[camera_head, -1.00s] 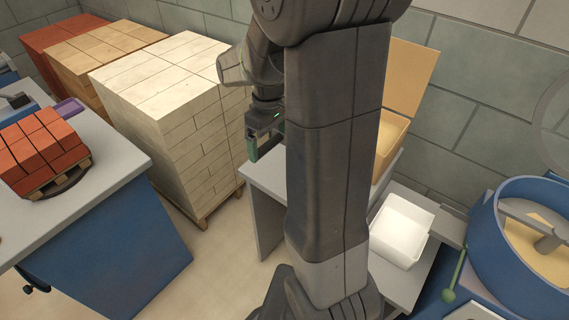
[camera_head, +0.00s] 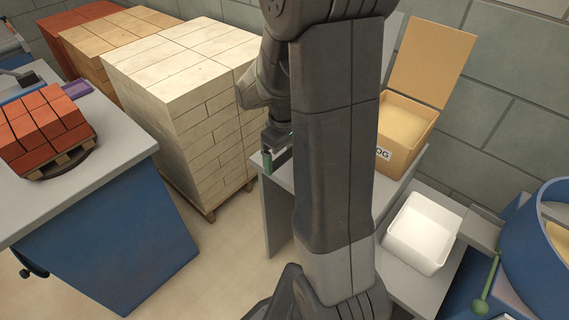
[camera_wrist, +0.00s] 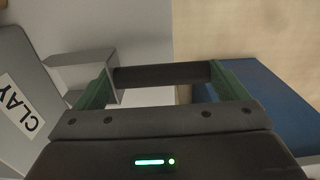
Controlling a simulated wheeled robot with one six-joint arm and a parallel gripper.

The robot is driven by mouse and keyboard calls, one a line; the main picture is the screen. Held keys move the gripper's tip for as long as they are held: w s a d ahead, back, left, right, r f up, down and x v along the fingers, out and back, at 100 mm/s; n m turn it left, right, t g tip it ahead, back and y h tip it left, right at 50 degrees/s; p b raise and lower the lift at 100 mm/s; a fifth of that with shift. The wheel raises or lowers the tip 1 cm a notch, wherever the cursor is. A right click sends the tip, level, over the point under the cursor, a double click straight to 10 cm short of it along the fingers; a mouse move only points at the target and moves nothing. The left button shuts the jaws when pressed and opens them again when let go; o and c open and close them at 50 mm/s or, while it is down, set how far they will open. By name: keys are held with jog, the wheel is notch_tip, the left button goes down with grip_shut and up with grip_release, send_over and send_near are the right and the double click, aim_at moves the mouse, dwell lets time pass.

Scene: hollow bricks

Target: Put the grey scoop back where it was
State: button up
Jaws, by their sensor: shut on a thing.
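The grey scoop shows in the wrist view as an angular grey pan (camera_wrist: 80,60) with a dark round handle (camera_wrist: 160,76). The handle lies between the green fingers of my gripper (camera_wrist: 162,80); the pan sticks out to the left. In the head view my gripper (camera_head: 277,158) hangs near the left end of the grey bench, left of my arm. The scoop is not clear there.
On the bench (camera_head: 273,205) stands an open tan box (camera_head: 397,150) marked "OG", partly hidden. A white bin (camera_head: 422,232) and blue machine (camera_head: 540,235) are right. Cream bricks (camera_head: 190,110) stand close left. A grey "CLAY" container (camera_wrist: 20,90) shows in the wrist view.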

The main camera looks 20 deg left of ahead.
jog(key=shift+f, duration=1.7)
jog(key=shift+b, duration=0.3)
jog(key=shift+f, duration=0.2)
jog(key=o, duration=0.6)
jog(key=shift+r, duration=0.15)
notch_tip(320, 180, up, 12)
jog(key=shift+r+p, duration=0.1)
jog(key=shift+p, duration=0.95)
